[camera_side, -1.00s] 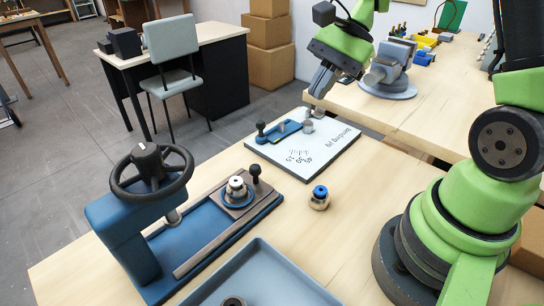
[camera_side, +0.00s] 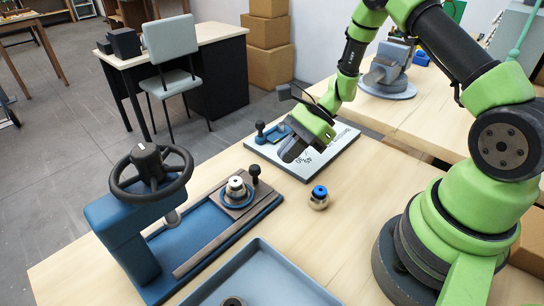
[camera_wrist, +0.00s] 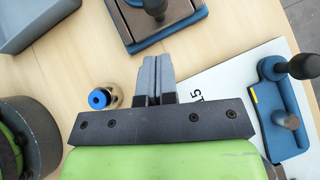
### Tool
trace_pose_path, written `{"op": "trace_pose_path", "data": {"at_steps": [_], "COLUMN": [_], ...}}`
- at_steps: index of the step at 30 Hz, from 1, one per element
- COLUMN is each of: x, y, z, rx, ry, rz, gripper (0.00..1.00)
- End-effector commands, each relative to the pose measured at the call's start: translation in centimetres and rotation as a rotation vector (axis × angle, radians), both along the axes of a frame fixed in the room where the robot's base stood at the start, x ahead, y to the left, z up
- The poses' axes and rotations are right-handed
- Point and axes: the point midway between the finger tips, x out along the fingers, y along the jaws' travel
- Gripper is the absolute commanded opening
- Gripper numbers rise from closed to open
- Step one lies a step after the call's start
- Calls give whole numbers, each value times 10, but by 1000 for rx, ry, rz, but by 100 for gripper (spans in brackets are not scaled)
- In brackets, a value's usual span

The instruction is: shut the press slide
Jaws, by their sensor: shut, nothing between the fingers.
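The blue press (camera_side: 125,228) with its dark handwheel (camera_side: 150,172) stands on the front left of the table. Its slide (camera_side: 232,208) is out at the right end of the blue bed, away from under the wheel. A metal piece with a blue ring (camera_side: 237,190) sits on the slide, and a black knob (camera_side: 254,172) stands at its outer end. The wrist view shows the slide (camera_wrist: 130,22) and knob (camera_wrist: 155,6) at the top. My gripper (camera_side: 288,154) is shut and empty, above the white board's near side, right of the knob. Its fingers (camera_wrist: 157,62) point towards the slide.
A small brass piece with a blue top (camera_side: 319,196) stands right of the slide, close below my gripper. The white board (camera_side: 335,160) carries a blue fixture (camera_wrist: 285,110) with a black knob. A grey-blue tray (camera_side: 275,280) lies in front. Bare wood lies between.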

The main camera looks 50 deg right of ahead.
Motion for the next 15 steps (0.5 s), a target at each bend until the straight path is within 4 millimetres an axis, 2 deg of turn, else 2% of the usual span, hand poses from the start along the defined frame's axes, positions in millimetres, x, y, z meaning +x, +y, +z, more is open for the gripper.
{"op": "trace_pose_path", "data": {"at_steps": [3,6,15], "x": [6,9,13], "y": [19,30,39], "z": [0,0,0], "rx": [-1,-1,-1], "ry": [-1,0,0], "rz": [6,4,0], "gripper": [0,0,0]}}
